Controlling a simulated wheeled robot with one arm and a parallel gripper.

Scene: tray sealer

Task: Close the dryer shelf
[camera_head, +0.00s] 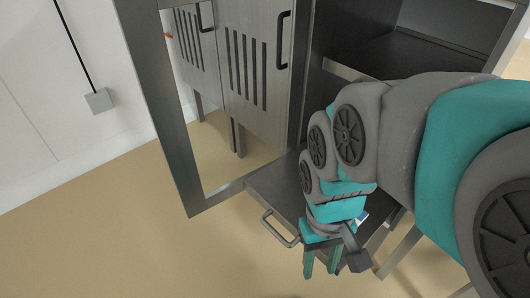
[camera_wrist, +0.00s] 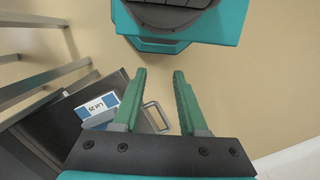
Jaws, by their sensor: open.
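The dryer shelf (camera_head: 272,186) is a dark flat panel pulled out from the grey metal cabinet in the head view. A light bar handle (camera_head: 279,230) is on its front edge. The shelf (camera_wrist: 52,118) and the handle (camera_wrist: 156,117) also show in the wrist view. My gripper (camera_head: 320,274) points down just right of the handle in the head view, with its green fingers apart. In the wrist view my gripper (camera_wrist: 159,72) is open and empty, and the handle appears between and beyond the fingers. My arm hides the shelf's right part.
A blue-and-white label card (camera_wrist: 100,107) lies on the shelf. Metal legs or rails (camera_wrist: 40,85) show at the left of the wrist view. The floor in front is clear.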

